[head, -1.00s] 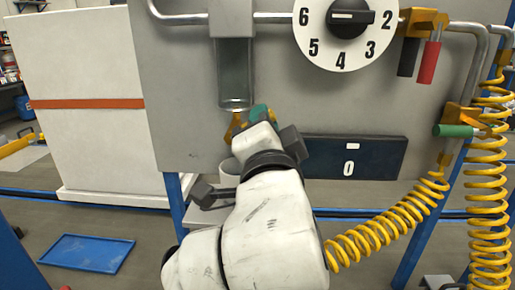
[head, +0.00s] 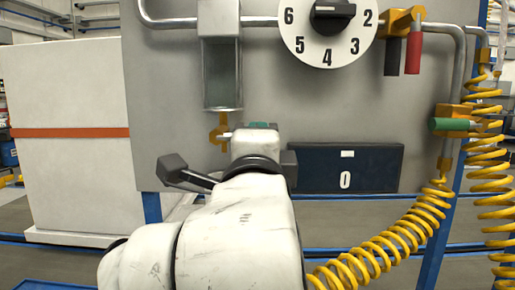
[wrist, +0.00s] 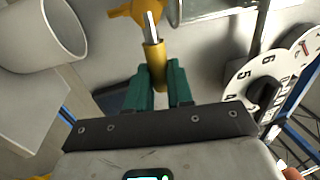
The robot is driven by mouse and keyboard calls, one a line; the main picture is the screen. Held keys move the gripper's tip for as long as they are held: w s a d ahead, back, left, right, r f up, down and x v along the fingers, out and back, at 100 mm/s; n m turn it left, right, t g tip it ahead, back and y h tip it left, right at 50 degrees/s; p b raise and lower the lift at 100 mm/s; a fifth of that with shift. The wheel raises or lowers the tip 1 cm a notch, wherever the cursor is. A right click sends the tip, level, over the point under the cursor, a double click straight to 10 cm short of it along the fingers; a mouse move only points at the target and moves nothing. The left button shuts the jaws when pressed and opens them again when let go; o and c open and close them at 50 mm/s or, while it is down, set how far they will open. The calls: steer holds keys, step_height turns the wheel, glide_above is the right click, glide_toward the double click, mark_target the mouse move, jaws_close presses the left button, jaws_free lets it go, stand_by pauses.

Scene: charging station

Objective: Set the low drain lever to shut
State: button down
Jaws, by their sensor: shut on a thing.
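The drain valve (head: 219,128) is a yellow fitting under the glass cylinder on the grey panel. Its lever (head: 226,135) shows a short silver stem pointing right from the valve towards my gripper (head: 260,128). In the wrist view the yellow valve body (wrist: 137,10), the silver stem and the lever's yellow grip (wrist: 154,54) are clear. The green fingers of my gripper (wrist: 162,80) are on both sides of the grip's near end, shut on it. In the head view the fingers and the grip are mostly hidden by my wrist.
The glass cylinder (head: 222,75) stands above the valve. A numbered dial (head: 298,45) is up and right. A dark display (head: 362,170) reading 0 is right of my gripper. A coiled yellow hose (head: 405,235) hangs at right.

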steer(key=shift+f, duration=0.15)
steer(key=c, duration=1)
jaws_free()
steer(key=s+f, duration=0.2)
steer(key=s, duration=0.8)
steer(key=shift+s+a, duration=0.2)
steer(key=shift+s, duration=0.1)
